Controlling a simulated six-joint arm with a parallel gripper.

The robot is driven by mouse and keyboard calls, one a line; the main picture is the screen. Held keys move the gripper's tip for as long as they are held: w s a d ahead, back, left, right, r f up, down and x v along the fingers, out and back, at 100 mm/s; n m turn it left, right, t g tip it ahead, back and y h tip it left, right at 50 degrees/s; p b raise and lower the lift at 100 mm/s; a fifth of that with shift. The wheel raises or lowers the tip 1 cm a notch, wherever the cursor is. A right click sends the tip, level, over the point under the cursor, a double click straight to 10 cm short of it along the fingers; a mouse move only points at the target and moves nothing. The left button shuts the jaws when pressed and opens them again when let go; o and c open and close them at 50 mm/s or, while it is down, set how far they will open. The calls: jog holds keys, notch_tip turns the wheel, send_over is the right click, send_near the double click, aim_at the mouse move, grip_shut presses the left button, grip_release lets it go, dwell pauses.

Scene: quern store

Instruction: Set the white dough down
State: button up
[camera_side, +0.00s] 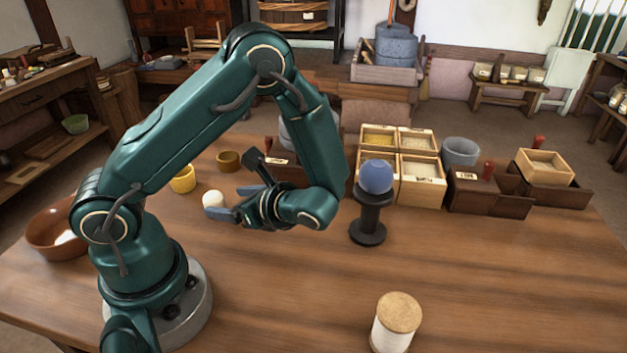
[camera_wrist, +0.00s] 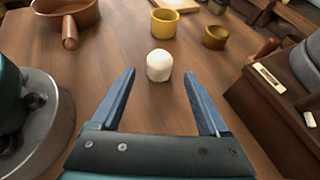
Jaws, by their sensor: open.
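The white dough (camera_side: 213,199) is a small pale lump with a rounded top, at the left of the table in the side view. In the wrist view the white dough (camera_wrist: 159,65) appears at and just beyond the fingertips, with a gap on each side. It looks to be standing on the wooden table, though a blue finger hides its foot in the side view. My gripper (camera_wrist: 159,76) is open, its two blue fingers spread apart and touching nothing that I can see. In the side view my gripper (camera_side: 228,203) is low over the table.
A yellow cup (camera_wrist: 164,23) and a brown cup (camera_wrist: 215,37) stand beyond the dough. A brown handled pan (camera_wrist: 66,13) is at upper left. A blue ball (camera_side: 376,177) sits on a black stand (camera_side: 368,225). Boxes of grain (camera_side: 422,182) stand behind. The front table is mostly clear.

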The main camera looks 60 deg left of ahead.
jog(key=v, duration=0.5)
jog(key=shift+w+d+r, duration=0.1)
jog(key=shift+d+r, duration=0.05)
jog(key=shift+d, duration=0.2)
jog(key=shift+d+r, duration=0.3)
jog(key=shift+d, duration=0.1)
jog(key=shift+d+r+n+h, duration=0.1)
jog(key=shift+r+n+h, duration=0.1)
jog(key=shift+n+h, duration=0.35)
jog(key=s+d+r+n+t+h, duration=0.2)
jog(key=d+r+n+t+h, duration=0.6)
jog(key=n+h, duration=0.3)
jog(key=shift+r+n+t, duration=0.4)
jog(key=shift+n+t, duration=0.3)
jog(key=shift+n, duration=0.55)
